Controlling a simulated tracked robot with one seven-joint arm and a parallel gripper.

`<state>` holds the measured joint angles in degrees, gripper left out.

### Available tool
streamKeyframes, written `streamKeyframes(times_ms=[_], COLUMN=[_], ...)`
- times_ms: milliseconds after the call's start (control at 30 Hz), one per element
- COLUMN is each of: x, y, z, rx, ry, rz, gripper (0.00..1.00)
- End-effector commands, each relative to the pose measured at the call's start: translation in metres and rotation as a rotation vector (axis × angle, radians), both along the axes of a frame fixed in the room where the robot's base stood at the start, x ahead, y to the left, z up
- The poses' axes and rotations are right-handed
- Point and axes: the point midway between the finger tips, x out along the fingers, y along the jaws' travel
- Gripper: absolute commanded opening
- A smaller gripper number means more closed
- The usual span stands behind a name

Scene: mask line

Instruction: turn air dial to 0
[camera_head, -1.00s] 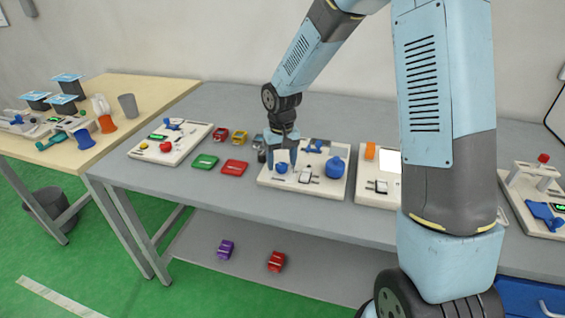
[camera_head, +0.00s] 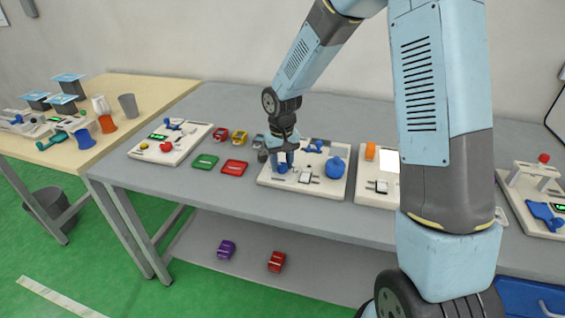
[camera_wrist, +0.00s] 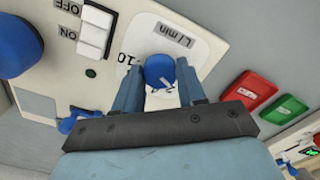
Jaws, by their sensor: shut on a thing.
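The air dial (camera_wrist: 160,72) is a small blue knob on a white scale plate marked "L/min" in the wrist view, with a "10" visible beside it. My gripper (camera_wrist: 162,90) has its two blue fingers closed on either side of the dial. In the head view my gripper (camera_head: 284,165) points down at the dial (camera_head: 282,168) on the left part of the white panel (camera_head: 318,195). The pointer and most of the scale are hidden, so I cannot tell the setting.
A white ON/OFF rocker switch (camera_wrist: 95,30) and a large blue knob (camera_head: 335,167) are beside the dial. A red tray (camera_head: 234,167) and a green tray (camera_head: 204,162) lie left of the panel. Another white panel (camera_head: 372,196) stands close on the right.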

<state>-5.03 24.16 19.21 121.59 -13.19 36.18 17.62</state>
Motion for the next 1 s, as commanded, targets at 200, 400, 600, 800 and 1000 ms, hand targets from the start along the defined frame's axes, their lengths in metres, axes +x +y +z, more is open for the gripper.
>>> streamKeyframes(times_ms=[200, 400, 600, 800, 1000], x=[0.0001, 0.0002, 0.0002, 0.0002, 0.0003], y=[0.0000, 0.0000, -0.0001, -0.0001, -0.0003], z=[0.0002, 0.0002, 0.0002, 0.0003, 0.0002], rx=[0.000, 0.000, 0.000, 0.000, 0.000], ry=[0.000, -0.001, -0.001, -0.001, -0.001], rz=[0.033, 0.145, 0.179, 0.179, 0.178], gripper=[0.10, 0.10, 0.10, 0.41, 0.60])
